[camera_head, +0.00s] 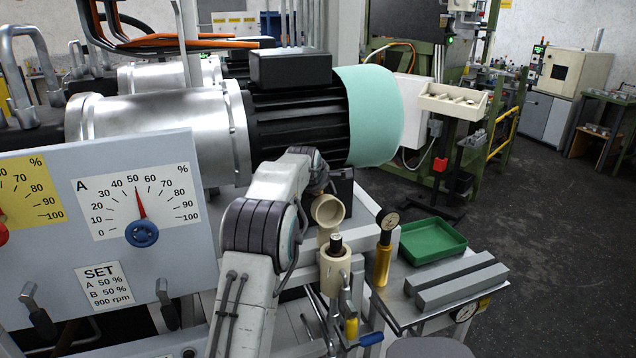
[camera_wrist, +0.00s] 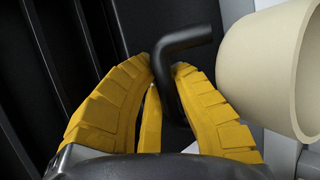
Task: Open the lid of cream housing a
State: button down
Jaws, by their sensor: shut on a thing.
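A cream housing (camera_head: 335,272) stands upright at the front edge of the bench, with a dark knob-like part on top. Just above and behind it, a hollow cream cup-shaped lid (camera_head: 328,210) is tipped on its side. I cannot read a letter on the housing. In the wrist view, my gripper (camera_wrist: 165,75) has its yellow fingers closed around a black bent handle (camera_wrist: 185,42). The cream cup (camera_wrist: 262,65) is close to the right of the fingers. In the head view, my fingertips are hidden behind my arm and cannot be made out.
A large motor with a mint-green end cover (camera_head: 372,115) is behind my arm. A gauge panel (camera_head: 135,215) stands at left. To the right are a brass-coloured gauge post (camera_head: 384,262), a green tray (camera_head: 432,241) and grey bars (camera_head: 458,287). Open floor lies further right.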

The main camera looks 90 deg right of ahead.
jog(key=shift+w+a+f, duration=0.15)
jog(key=shift+f, duration=0.6)
jog(key=c, duration=1)
grip_release()
jog(key=v, duration=0.8)
jog(key=d+r+v, duration=0.1)
jog(key=v, duration=0.3)
jog(key=shift+a+r, duration=0.2)
jog(key=shift+a, duration=0.05)
jog(key=shift+c, duration=0.5)
